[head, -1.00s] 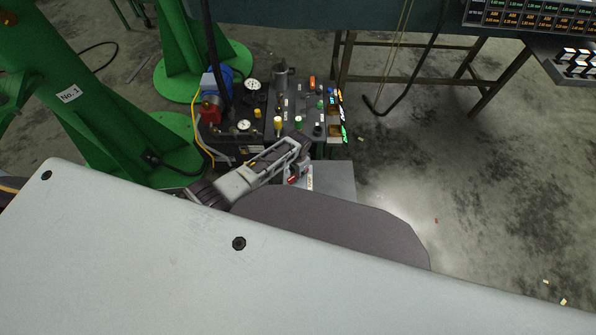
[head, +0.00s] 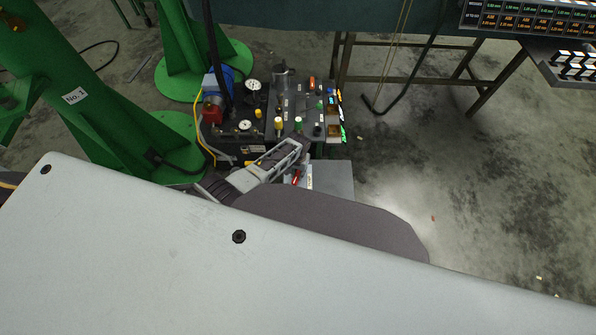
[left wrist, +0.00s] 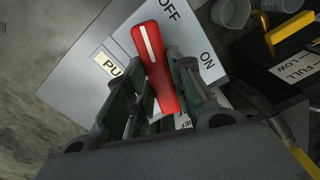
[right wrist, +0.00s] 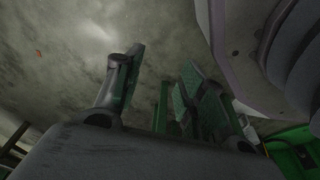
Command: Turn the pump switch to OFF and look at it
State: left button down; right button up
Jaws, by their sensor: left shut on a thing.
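The pump switch is a red handle (left wrist: 158,68) with a white line, on a light grey box (left wrist: 88,40). In the left wrist view the handle sits between the fingers of my left gripper (left wrist: 160,88), which is shut on it. The handle's free end points beside the OFF label (left wrist: 168,10); the ON label (left wrist: 207,60) lies to the right. In the head view, my left gripper (head: 300,158) reaches over the box (head: 335,180), and a bit of the red handle (head: 296,177) shows beneath it. My right gripper (right wrist: 160,90) is open and empty in its wrist view.
A panel (head: 290,110) with gauges, knobs and valves stands just behind the switch box. Green columns (head: 80,100) stand at left. My own pale body fills the foreground. The floor (head: 460,190) at right is mostly clear.

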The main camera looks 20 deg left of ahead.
aim_at(298, 173)
pick_arm(q)
jog(key=shift+n+p, duration=0.6)
jog(key=shift+n, duration=1.5)
pick_arm(e)
jog(key=shift+s+d+f, duration=0.45)
jog(key=shift+s+f, duration=0.05)
jog(key=shift+f, duration=0.2)
jog(key=shift+s+d+f, duration=0.4)
jog(key=shift+s+f, duration=0.05)
jog(key=shift+f, duration=0.25)
pick_arm(q)
jog(key=c, duration=1.2)
grip_release()
jog(key=shift+c, duration=0.2)
pick_arm(e)
jog(key=shift+d, duration=0.1)
pick_arm(q)
jog(key=shift+r, duration=0.25)
notch_tip(298, 173, up, 12)
jog(key=shift+f, duration=0.25)
